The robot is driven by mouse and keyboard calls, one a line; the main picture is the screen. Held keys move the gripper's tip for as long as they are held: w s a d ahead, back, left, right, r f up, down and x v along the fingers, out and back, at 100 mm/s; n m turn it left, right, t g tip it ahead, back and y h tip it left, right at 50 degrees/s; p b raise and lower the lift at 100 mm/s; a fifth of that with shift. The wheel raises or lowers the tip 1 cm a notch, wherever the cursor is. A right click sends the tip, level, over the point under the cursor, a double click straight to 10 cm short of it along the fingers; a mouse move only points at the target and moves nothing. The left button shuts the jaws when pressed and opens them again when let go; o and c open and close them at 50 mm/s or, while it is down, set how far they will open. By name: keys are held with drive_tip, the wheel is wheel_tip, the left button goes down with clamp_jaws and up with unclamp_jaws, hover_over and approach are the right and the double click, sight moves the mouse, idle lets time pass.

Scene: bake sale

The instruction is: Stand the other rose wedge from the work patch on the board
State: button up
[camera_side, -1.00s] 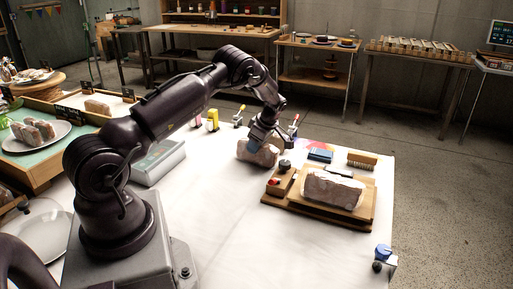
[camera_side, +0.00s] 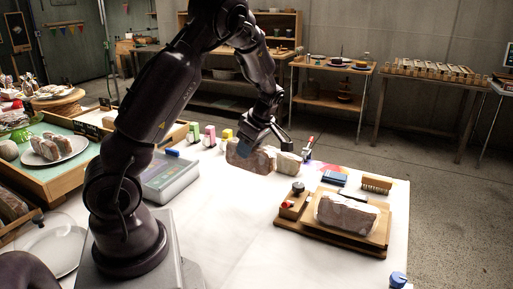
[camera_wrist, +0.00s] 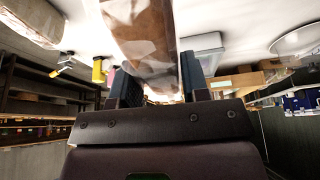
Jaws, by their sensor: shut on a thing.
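My gripper (camera_side: 250,146) is shut on a pinkish-brown, pale-marked wedge (camera_side: 238,156) at the back of the white table. In the wrist view, the held wedge (camera_wrist: 150,40) shows long between my two dark fingers (camera_wrist: 158,86). Whether it touches the table I cannot tell. A paler block (camera_side: 288,164) stands close to its right; a pale block also shows in the wrist view (camera_wrist: 30,20). The wooden board (camera_side: 300,223) is at the front right, with a pinkish-white wedge (camera_side: 346,213) on it. I cannot make out the work patch.
A small wooden block with a dark knob (camera_side: 294,204) stands at the board's left end. A blue item (camera_side: 335,179) and a brush (camera_side: 377,184) lie behind the board. A grey scale (camera_side: 170,178) is left. The table's front middle is clear.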

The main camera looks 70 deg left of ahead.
drive_tip(key=shift+s+d+r, duration=0.15)
drive_tip(key=shift+d+r, duration=0.05)
drive_tip(key=shift+r, duration=0.2)
wheel_tip(320, 180, up, 5)
drive_tip(key=shift+d+f, duration=0.1)
drive_tip(key=shift+f, duration=0.05)
drive_tip(key=w+d+m+t+h, duration=0.3)
drive_tip(key=w+d+m, duration=0.7)
drive_tip(key=m, duration=0.8)
drive_tip(key=w+d+m+t+h, duration=0.3)
drive_tip(key=w+d+m+h, duration=0.15)
drive_tip(key=w+m, duration=1.15)
drive_tip(key=shift+m+y, duration=0.45)
drive_tip(key=shift+m, duration=0.05)
drive_tip(key=shift+s+d+f, duration=0.1)
drive_tip(key=shift+s+f, duration=0.15)
drive_tip(key=shift+f, duration=1.9)
drive_tip(key=shift+s+d+f, duration=0.1)
drive_tip(key=shift+s+f, duration=0.1)
drive_tip(key=shift+f, duration=1.95)
drive_tip(key=shift+s+d+f, duration=0.1)
drive_tip(key=shift+s+f, duration=0.15)
drive_tip(key=shift+f, duration=1.9)
drive_tip(key=shift+f, duration=0.5)
